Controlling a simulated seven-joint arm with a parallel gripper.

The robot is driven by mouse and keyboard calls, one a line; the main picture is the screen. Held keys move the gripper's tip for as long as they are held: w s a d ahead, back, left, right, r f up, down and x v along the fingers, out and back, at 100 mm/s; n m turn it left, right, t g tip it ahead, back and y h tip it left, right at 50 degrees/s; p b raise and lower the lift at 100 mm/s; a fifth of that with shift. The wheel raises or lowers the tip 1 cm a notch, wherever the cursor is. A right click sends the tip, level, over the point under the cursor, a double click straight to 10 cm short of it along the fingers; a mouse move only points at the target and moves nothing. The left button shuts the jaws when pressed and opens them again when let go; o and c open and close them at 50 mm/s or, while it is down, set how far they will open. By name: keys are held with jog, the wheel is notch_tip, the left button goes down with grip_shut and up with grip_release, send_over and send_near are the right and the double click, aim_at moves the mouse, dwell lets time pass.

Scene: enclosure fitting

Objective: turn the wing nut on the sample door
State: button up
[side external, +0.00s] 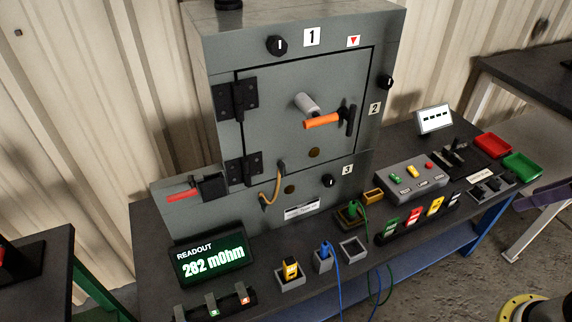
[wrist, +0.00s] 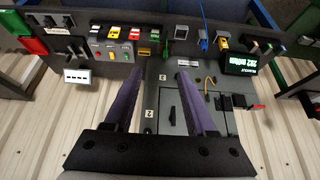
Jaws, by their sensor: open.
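The grey enclosure (side external: 220,60) has a closed door (side external: 280,90) with black hinges on its left. Black knobs stand by labels 1 (side external: 277,45), 2 (side external: 386,82) and 3 (side external: 329,181). I cannot tell for sure which fitting is the wing nut. In the wrist view my gripper (wrist: 160,72) is open, its two purple fingers apart and empty. The enclosure shows upside down between and beyond them, the right finger covering part of it.
On the bench are a green readout (side external: 212,260) showing 282 mOhm, a button box (side external: 410,177), coloured connectors, and red (side external: 492,145) and green (side external: 522,166) trays. A blue cable (side external: 336,265) hangs over the front edge. A red-handled lever (side external: 181,194) stands left of the enclosure.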

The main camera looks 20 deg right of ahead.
jog(key=shift+c, duration=0.2)
dwell(0.3)
jog(key=shift+w, duration=0.1)
jog(key=shift+c, duration=0.6)
jog(key=w+a+f+t+y, duration=0.2)
jog(key=w+a, duration=0.6)
jog(key=w, duration=0.4)
jog(key=w+a+f+t+y, duration=0.1)
jog(key=w+a+f+t, duration=0.15)
jog(key=w+a, duration=0.8)
jog(key=m+t+h, duration=0.1)
jog(key=t, duration=0.2)
send_near(284, 171)
notch_tip(284, 171, up, 2)
jog(key=s, duration=0.1)
jog(key=s+a+f+n+t+h, duration=0.1)
jog(key=s+f+t+h, duration=0.1)
jog(key=s+f+t, duration=0.3)
jog(key=w, duration=0.9)
jog(key=w+f, duration=0.1)
jog(key=w, duration=0.4)
jog(key=shift+w+a, duration=0.15)
jog(key=shift+a, duration=0.05)
